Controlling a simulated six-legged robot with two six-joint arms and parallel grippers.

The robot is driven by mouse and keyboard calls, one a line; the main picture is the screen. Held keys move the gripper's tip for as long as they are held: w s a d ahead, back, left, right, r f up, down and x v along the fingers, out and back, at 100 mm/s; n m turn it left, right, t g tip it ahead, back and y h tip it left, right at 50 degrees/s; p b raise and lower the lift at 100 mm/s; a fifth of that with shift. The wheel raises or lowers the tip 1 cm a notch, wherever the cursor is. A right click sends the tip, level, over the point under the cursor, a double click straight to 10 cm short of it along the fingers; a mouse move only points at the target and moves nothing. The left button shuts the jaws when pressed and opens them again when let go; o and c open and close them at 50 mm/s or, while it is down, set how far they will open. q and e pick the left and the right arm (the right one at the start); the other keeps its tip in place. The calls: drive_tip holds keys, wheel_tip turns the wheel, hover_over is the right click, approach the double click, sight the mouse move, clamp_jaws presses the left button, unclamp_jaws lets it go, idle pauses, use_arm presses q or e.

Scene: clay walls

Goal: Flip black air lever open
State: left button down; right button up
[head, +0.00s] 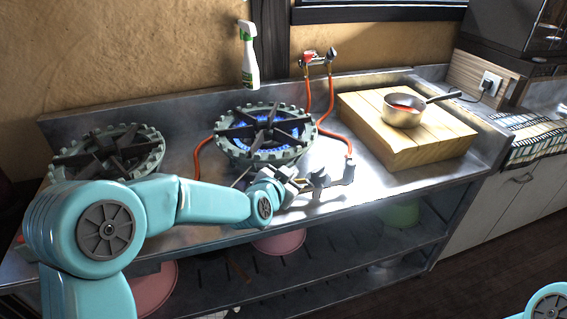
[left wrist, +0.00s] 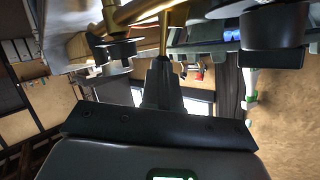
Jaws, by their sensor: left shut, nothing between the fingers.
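The lit burner (head: 266,135) sits mid-counter with blue flame under its black grate. Black lever-like parts (head: 320,178) sit at its front pipework, just right of my left gripper (head: 292,186); I cannot tell which is the air lever. In the left wrist view, my left fingers (left wrist: 163,85) are shut and empty, pointing up at a brass pipe (left wrist: 145,10). One black knob (left wrist: 115,50) is left of them and a larger black knob (left wrist: 272,28) is right. Contact is unclear. My right gripper is out of view.
An unlit burner (head: 108,153) stands at left. A spray bottle (head: 249,55) stands behind the lit burner. Orange hoses (head: 328,95) run from wall valves (head: 318,57). A saucepan (head: 403,109) sits on a wooden block (head: 400,140) at right.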

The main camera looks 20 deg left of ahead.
use_arm(q)
drive_tip(key=shift+w+d+f, duration=0.15)
drive_tip(key=shift+w+d, duration=0.35)
drive_tip(key=shift+d, duration=0.2)
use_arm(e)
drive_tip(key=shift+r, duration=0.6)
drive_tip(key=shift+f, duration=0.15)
use_arm(q)
drive_tip(key=shift+s+a+f+b, duration=0.2)
drive_tip(key=shift+s+a+b, duration=0.2)
drive_tip(key=shift+a+b, duration=0.2)
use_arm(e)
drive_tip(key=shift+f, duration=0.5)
